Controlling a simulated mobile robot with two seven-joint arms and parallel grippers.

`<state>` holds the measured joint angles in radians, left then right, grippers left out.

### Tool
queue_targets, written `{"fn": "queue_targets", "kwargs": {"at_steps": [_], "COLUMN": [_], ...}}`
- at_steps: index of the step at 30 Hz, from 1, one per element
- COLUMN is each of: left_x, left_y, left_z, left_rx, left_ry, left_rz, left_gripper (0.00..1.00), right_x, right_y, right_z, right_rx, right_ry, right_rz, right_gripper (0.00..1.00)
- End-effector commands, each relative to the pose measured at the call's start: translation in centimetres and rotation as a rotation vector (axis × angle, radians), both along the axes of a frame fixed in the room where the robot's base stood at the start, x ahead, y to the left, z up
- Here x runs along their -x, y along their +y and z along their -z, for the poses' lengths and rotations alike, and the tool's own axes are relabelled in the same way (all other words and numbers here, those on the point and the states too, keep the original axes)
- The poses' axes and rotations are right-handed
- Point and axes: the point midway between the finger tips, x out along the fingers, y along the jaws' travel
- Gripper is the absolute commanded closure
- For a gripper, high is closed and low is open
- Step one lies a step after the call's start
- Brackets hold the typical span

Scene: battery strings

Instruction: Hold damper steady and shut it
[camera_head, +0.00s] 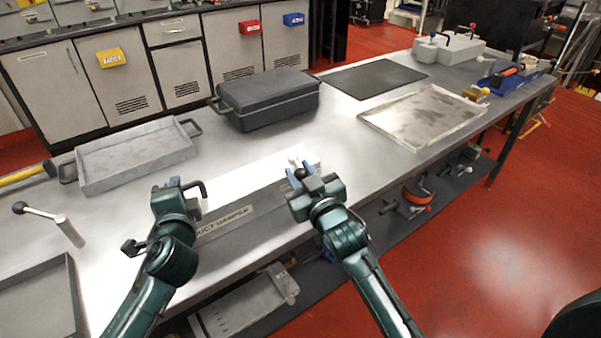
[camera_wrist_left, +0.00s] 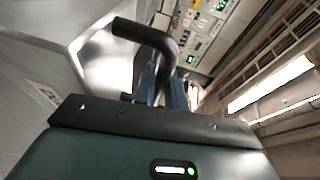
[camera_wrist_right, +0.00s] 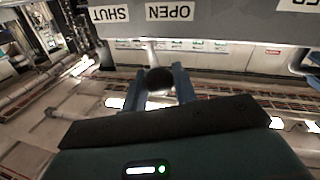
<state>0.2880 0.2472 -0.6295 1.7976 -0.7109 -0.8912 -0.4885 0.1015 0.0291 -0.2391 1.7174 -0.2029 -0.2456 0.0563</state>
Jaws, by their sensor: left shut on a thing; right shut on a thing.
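The duct damper (camera_head: 262,196), a long grey box labelled on its front, lies on the steel bench. My left gripper (camera_head: 176,186) is at its left end, shut on a black bent handle, which shows in the left wrist view (camera_wrist_left: 150,35). My right gripper (camera_head: 298,172) is at its right part, shut on the lever's black knob (camera_wrist_right: 158,80). In the right wrist view, the SHUT label (camera_wrist_right: 109,14) and OPEN label (camera_wrist_right: 170,12) appear upside down. The lever's pale stem (camera_wrist_right: 150,52) stands near the OPEN label. The handle's far end is hidden by the fingers.
A dark lidded case (camera_head: 268,98) and a grey tray (camera_head: 137,155) stand behind. A shallow metal tray (camera_head: 424,115) and a black mat (camera_head: 374,79) lie to the right. Bare bench lies between the case and damper.

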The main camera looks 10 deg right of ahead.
Motion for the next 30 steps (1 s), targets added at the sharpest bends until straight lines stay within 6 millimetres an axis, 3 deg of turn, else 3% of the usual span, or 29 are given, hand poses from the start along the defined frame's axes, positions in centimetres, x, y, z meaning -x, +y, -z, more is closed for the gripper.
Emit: {"fn": "queue_targets", "kwargs": {"at_steps": [1,14,30], "left_x": [0.3,0.3,0.3], "left_y": [-0.1,-0.1,-0.1], "left_z": [1.2,1.1,1.1], "left_rx": [-0.001,-0.001,-0.001], "left_ry": [0.025,0.024,0.024], "left_rz": [0.001,0.002,0.002], "left_gripper": [1.0,1.0,1.0], "right_x": [0.0,-0.1,-1.0], "right_y": [0.0,-0.6,-3.4], "right_z": [0.1,-0.1,-0.3], "right_rx": [0.0,0.007,0.015], "right_ry": [0.0,-0.01,-0.011], "right_rz": [0.0,-0.074,-0.44], "right_gripper": [1.0,1.0,1.0]}}
